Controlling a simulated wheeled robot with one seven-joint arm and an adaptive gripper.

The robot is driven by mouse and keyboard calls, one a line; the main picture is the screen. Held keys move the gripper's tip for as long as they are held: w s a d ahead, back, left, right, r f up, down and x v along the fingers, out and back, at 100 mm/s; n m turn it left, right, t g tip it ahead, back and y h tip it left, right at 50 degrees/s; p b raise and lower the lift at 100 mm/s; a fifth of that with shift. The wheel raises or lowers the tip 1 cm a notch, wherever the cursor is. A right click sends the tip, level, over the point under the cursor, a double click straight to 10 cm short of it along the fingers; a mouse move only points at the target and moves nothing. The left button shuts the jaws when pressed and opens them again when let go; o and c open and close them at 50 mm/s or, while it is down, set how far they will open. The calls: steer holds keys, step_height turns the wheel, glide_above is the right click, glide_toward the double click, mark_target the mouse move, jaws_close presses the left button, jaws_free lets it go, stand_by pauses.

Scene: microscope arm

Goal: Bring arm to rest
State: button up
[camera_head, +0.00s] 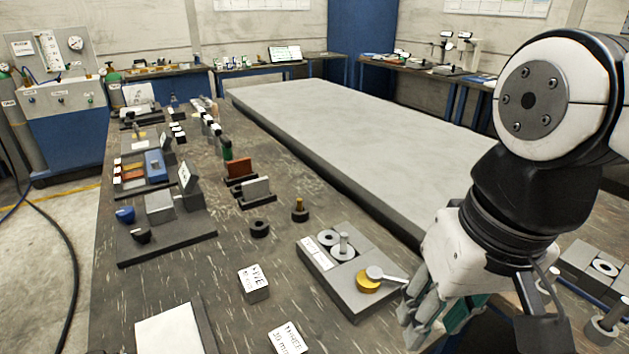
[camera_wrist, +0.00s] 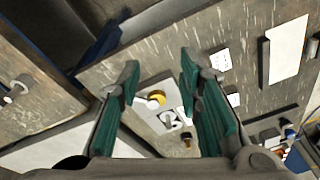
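A grey base block (camera_head: 322,262) stands on the dark worktable. A gold round pivot (camera_head: 368,280) on its near part carries a pale swing arm (camera_head: 392,277), which points right toward my gripper. A silver upright post (camera_head: 343,246) and a white ring (camera_head: 328,237) sit on the block's far part. My gripper (camera_head: 418,308) is just right of the block. In the wrist view my gripper (camera_wrist: 160,72) is open, with the gold pivot (camera_wrist: 157,97) and arm (camera_wrist: 145,103) seen between its fingers. Whether a finger touches the arm I cannot tell.
A labelled cube (camera_head: 253,283) and a second labelled block (camera_head: 287,340) stand left of the base block. A black ring (camera_head: 260,229) and brass-topped peg (camera_head: 299,210) are behind. A pale slab (camera_head: 330,120) lies beyond; more parts (camera_head: 603,267) lie right.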

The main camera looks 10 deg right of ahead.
steer(key=shift+s+d+f+n+h, duration=0.1)
steer(key=shift+s+f+n+h, duration=0.1)
steer(key=shift+s+n, duration=0.3)
steer(key=shift+s+d+f+n+h, duration=0.1)
steer(key=shift+s+f+n, duration=0.1)
steer(key=shift+s+n, duration=0.3)
step_height(320, 180, up, 13)
steer(key=t+p, duration=0.2)
steer(key=p, duration=0.9)
steer(key=shift+d+f, duration=0.2)
